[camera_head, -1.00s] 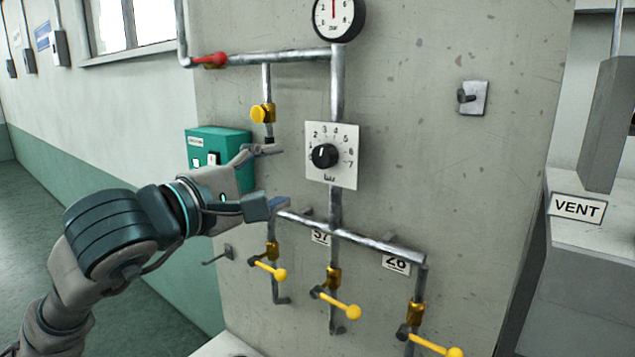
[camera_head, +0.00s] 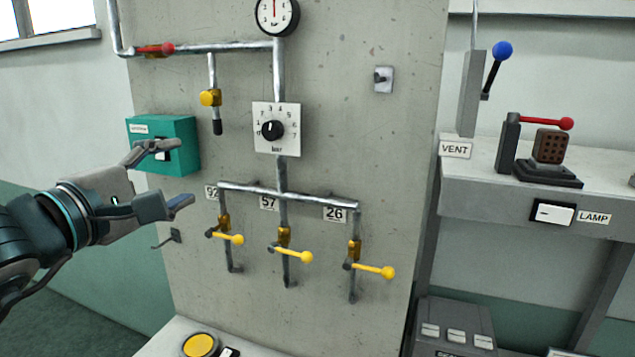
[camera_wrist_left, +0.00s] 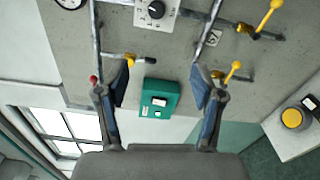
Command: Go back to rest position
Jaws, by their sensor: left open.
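My left gripper (camera_head: 172,177) comes in from the left in the head view, in front of the teal box (camera_head: 183,147). Its two fingers are spread apart with nothing between them. In the left wrist view my left gripper (camera_wrist_left: 162,92) also shows open, with the teal box (camera_wrist_left: 160,98) seen beyond, between the fingers. My right gripper is in neither view.
The concrete panel holds a gauge (camera_head: 277,14), a numbered dial (camera_head: 272,131), pipes and yellow-handled valves (camera_head: 294,255). A yellow button (camera_head: 200,345) sits at the bottom.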

